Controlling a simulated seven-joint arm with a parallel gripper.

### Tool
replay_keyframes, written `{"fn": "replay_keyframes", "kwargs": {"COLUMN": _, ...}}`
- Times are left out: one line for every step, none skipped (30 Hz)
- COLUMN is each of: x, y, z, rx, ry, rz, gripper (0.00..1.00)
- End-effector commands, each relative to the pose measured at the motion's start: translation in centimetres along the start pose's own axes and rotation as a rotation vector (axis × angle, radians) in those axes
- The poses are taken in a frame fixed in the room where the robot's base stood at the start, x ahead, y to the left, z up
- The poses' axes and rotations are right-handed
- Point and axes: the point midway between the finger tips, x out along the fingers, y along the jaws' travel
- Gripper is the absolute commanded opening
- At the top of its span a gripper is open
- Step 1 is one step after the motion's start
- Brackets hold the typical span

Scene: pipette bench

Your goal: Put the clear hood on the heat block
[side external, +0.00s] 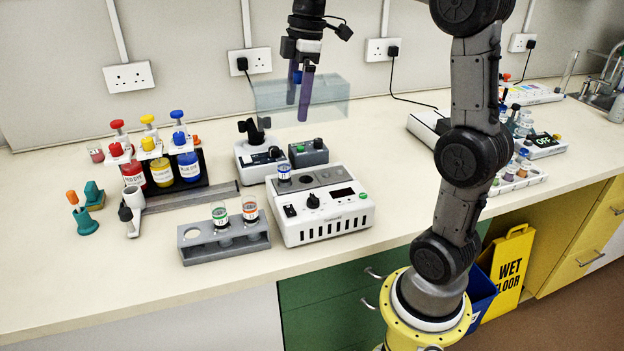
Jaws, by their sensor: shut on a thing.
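My gripper (301,90) is at the upper middle of the side external view, pointing down, with its purple fingers on the clear hood (331,97). The hood is a see-through box with a bluish tint, held in the air above the bench, behind and above the heat block. The heat block (323,219) is a white box with a grey top plate, a dark display, a black knob and a switch. A small vial with a blue band (284,174) sits in a left well of its top. The block's top is uncovered.
A grey rack (223,241) with two vials stands left of the block. A vortex-type device (258,161) and small grey box (308,153) stand behind it. Red, yellow and blue bottles (161,172) stand at left. More equipment (518,180) is at right, beyond my arm.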

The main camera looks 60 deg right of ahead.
Motion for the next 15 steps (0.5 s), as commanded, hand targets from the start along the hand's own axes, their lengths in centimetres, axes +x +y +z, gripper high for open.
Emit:
{"fn": "replay_keyframes", "kwargs": {"x": -0.2, "y": -0.4, "z": 1.1, "rx": 0.001, "ry": 0.002, "rz": 0.002, "gripper": 0.32}}
{"fn": "replay_keyframes", "kwargs": {"x": -0.2, "y": -0.6, "z": 1.7, "rx": -0.001, "ry": 0.002, "rz": 0.001, "gripper": 0.32}}
{"fn": "replay_keyframes", "kwargs": {"x": -0.2, "y": -0.8, "z": 2.3, "rx": -0.005, "ry": 0.003, "rz": 0.001, "gripper": 0.32}}
{"fn": "replay_keyframes", "kwargs": {"x": -0.2, "y": -1.0, "z": 2.8, "rx": -0.007, "ry": 0.003, "rz": 0.001, "gripper": 0.32}}
{"fn": "replay_keyframes", "kwargs": {"x": 0.6, "y": -1.0, "z": 2.7, "rx": -0.010, "ry": 0.002, "rz": -0.006, "gripper": 0.32}}
{"fn": "replay_keyframes", "kwargs": {"x": 1.4, "y": -1.0, "z": 2.7, "rx": -0.011, "ry": 0.001, "rz": -0.006, "gripper": 0.32}}
{"fn": "replay_keyframes", "kwargs": {"x": 1.8, "y": -0.9, "z": 2.8, "rx": -0.011, "ry": 0.001, "rz": -0.005, "gripper": 0.32}}
{"fn": "replay_keyframes", "kwargs": {"x": 2.2, "y": -1.0, "z": 2.8, "rx": -0.011, "ry": 0.001, "rz": -0.005, "gripper": 0.32}}
{"fn": "replay_keyframes", "kwargs": {"x": 2.8, "y": -0.9, "z": 2.9, "rx": -0.011, "ry": 0.001, "rz": -0.004, "gripper": 0.32}}
{"fn": "replay_keyframes", "kwargs": {"x": 3.3, "y": -0.9, "z": 3.0, "rx": -0.011, "ry": 0.001, "rz": -0.005, "gripper": 0.32}}
{"fn": "replay_keyframes", "kwargs": {"x": 3.7, "y": -0.9, "z": 3.0, "rx": -0.011, "ry": 0.001, "rz": -0.005, "gripper": 0.32}}
{"fn": "replay_keyframes", "kwargs": {"x": 4.1, "y": -0.9, "z": 3.1, "rx": -0.012, "ry": 0.002, "rz": -0.004, "gripper": 0.32}}
{"fn": "replay_keyframes", "kwargs": {"x": 4.4, "y": -0.9, "z": 3.1, "rx": -0.012, "ry": 0.002, "rz": -0.003, "gripper": 0.32}}
{"fn": "replay_keyframes", "kwargs": {"x": 4.8, "y": -0.9, "z": 3.1, "rx": -0.011, "ry": 0.002, "rz": -0.003, "gripper": 0.32}}
{"fn": "replay_keyframes", "kwargs": {"x": 5.3, "y": -0.9, "z": 3.2, "rx": -0.011, "ry": 0.001, "rz": -0.004, "gripper": 0.32}}
